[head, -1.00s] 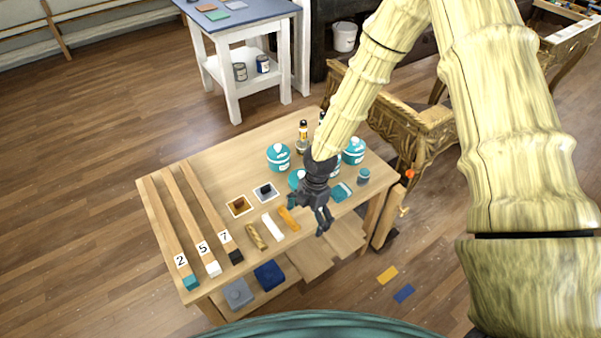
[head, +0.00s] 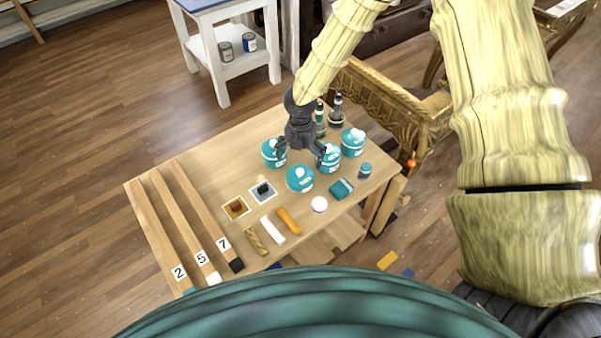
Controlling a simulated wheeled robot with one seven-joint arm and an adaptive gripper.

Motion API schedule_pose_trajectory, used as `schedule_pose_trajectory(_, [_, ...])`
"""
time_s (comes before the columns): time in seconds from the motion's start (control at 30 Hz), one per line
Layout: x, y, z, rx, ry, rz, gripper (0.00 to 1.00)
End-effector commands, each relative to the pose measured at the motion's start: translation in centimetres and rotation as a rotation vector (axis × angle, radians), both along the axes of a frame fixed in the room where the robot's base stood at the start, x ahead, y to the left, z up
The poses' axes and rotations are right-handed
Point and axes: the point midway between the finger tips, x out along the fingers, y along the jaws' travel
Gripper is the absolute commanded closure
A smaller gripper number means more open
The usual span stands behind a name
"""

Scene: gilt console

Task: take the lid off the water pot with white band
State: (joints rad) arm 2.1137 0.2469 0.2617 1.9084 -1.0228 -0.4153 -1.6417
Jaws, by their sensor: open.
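Several teal pots with pale knobs stand together on the wooden table. One is at the left (head: 272,154), one in front (head: 300,180), one at the middle right (head: 330,160) and one at the far right (head: 352,142). White markings show on them, but they are too small to tell for sure which has the white band. My gripper (head: 300,154) is open and empty, its fingers spread above the group, between the left and middle-right pots. It partly hides these two pots. I cannot tell whether it touches either.
Dark bottles (head: 336,112) stand behind the pots. In front are a white round thing (head: 319,204), a teal block (head: 341,188) and a small jar (head: 365,171). Numbered bars (head: 185,220) lie at the left. A carved gilt piece (head: 385,105) stands close behind the table.

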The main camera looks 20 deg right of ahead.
Motion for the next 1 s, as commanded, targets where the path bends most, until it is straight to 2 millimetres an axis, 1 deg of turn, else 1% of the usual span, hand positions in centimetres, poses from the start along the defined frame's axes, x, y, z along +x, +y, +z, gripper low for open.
schedule_pose_trajectory(0.1, [0.0,0.0,-1.1,0.0,0.0,0.0,0.0])
schedule_pose_trajectory(0.37, [-0.1,-0.1,-2.1,0.0,0.0,-0.002,0.0])
schedule_pose_trajectory(0.47, [-0.2,-0.1,-2.9,0.001,0.001,-0.003,0.0])
schedule_pose_trajectory(0.7, [-0.4,-0.1,-5.4,0.0,0.001,-0.005,0.0])
schedule_pose_trajectory(0.8, [-0.4,-0.1,-6.2,0.0,0.0,-0.004,0.0])
schedule_pose_trajectory(1.0, [-0.3,-0.1,-7.0,0.002,-0.001,-0.004,0.0])
